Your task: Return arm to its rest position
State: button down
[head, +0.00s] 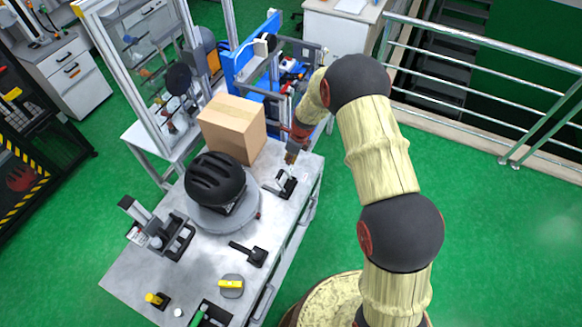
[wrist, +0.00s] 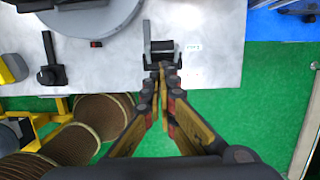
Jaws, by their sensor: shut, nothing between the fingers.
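My arm reaches from the lower right of the head view up and over to the far right end of the grey worktable (head: 125,275). My gripper (head: 290,159) points down near a small dark holder (head: 287,185) at the table's right edge. In the wrist view my gripper (wrist: 162,72) has its fingers drawn together, with nothing visible between them. The dark holder with a grey upright part (wrist: 158,47) lies just past the fingertips; I cannot tell whether they touch it.
A black helmet (head: 215,178) sits on a round grey stand (head: 245,219). A cardboard box (head: 232,128) stands behind it. A blue-framed machine (head: 245,58) is behind the gripper. A metal railing (head: 480,76) is at the right.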

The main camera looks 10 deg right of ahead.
jog(key=shift+w+a+r, duration=0.1)
jog(key=shift+r, duration=0.4)
